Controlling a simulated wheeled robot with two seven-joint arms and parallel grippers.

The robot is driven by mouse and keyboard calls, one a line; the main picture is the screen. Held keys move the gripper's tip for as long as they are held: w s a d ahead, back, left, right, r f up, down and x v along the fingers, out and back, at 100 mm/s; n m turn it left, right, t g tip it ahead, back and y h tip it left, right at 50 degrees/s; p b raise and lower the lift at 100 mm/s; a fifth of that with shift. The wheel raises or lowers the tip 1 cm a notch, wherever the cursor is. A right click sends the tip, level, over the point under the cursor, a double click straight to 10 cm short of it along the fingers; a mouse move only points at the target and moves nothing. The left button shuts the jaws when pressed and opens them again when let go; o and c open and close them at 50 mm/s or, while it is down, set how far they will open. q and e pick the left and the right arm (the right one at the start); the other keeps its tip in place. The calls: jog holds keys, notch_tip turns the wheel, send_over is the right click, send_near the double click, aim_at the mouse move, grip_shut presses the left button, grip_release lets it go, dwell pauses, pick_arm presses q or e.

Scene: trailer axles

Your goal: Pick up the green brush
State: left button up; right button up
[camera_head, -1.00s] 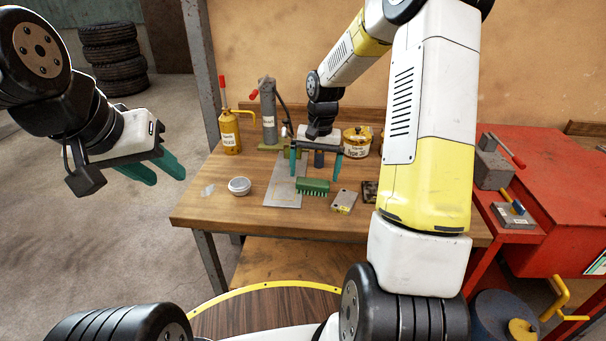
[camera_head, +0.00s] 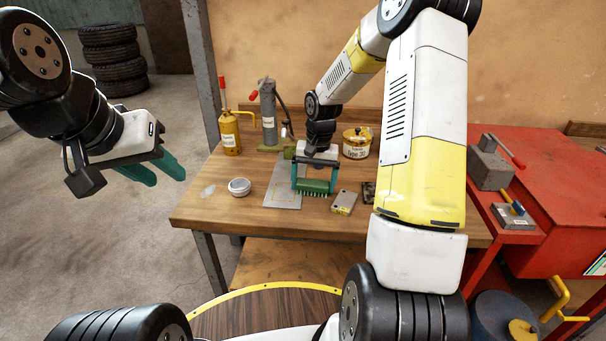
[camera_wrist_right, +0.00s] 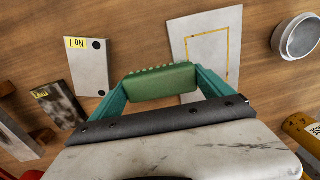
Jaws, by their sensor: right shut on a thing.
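The green brush (camera_head: 313,187) is on the wooden table, over or beside the right edge of a grey sheet, bristles toward the front. My right gripper (camera_head: 314,180) is shut on it, one teal finger at each end. In the right wrist view the brush (camera_wrist_right: 160,82) sits between the two fingers of the gripper (camera_wrist_right: 160,85). I cannot tell whether the brush touches the table. My left gripper (camera_head: 160,170) is empty, off the table's left side, its teal fingers apart.
The grey sheet (camera_head: 282,197) lies on the table (camera_head: 230,215). A small round tin (camera_head: 239,187) stands left of it. A tagged metal plate (camera_head: 344,202) lies right of the brush. A yellow oil can (camera_head: 230,132), a grey cylinder and a labelled tin (camera_head: 356,143) stand behind.

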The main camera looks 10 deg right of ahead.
aim_at(312, 183)
jog(key=shift+r, duration=0.85)
jog(key=shift+s+r, duration=0.2)
jog(key=shift+r, duration=0.85)
jog(key=s+a, duration=0.2)
jog(key=s, duration=0.5)
jog(key=s+a+r, duration=0.1)
jog(key=s+a, duration=0.1)
jog(key=s, duration=0.6)
jog(key=shift+a, duration=0.25)
jog(key=shift+r, duration=0.1)
